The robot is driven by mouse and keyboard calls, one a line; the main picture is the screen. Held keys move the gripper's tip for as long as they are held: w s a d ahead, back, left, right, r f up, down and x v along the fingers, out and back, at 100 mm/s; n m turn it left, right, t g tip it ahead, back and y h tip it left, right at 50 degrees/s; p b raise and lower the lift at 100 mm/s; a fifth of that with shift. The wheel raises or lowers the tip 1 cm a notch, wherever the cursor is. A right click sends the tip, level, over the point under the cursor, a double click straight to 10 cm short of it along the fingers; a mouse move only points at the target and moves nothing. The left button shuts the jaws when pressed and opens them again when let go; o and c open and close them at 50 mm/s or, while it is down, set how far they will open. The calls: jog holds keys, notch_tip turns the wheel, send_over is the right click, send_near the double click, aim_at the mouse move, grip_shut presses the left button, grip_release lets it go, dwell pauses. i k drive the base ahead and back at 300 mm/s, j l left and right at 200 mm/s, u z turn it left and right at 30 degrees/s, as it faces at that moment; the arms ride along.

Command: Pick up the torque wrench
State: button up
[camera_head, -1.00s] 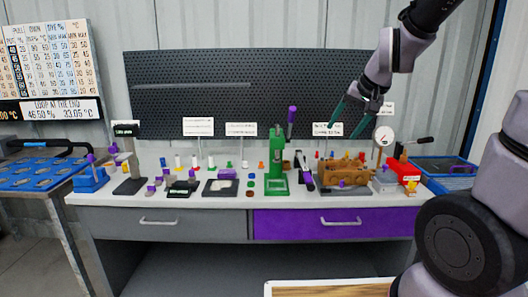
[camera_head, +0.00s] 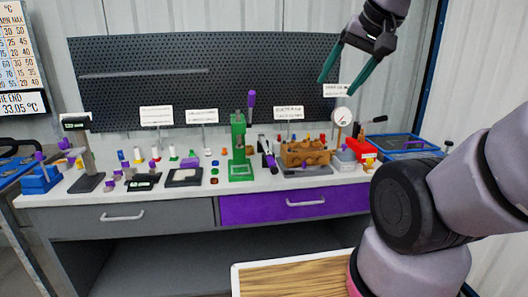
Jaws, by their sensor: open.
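My gripper (camera_head: 342,86) hangs open and empty at the top right, its two teal fingers apart and pointing down-left, in front of the pegboard's right edge. No torque wrench can be named with certainty at this size. A slim bar with a black grip (camera_head: 378,119) sticks up near a red box (camera_head: 361,148) at the bench's right part, below my gripper. A dark tool with a purple end (camera_head: 267,152) leans in the middle of the bench; I cannot tell what it is.
A workbench (camera_head: 120,198) carries a green press (camera_head: 240,150), a brown pump block (camera_head: 305,153), a dial gauge (camera_head: 342,117) and several small parts. A blue tray (camera_head: 405,146) lies at the right end. A wood-topped surface (camera_head: 290,279) stands in front.

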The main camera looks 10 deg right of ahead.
aim_at(268, 156)
jog(key=i, duration=1.3)
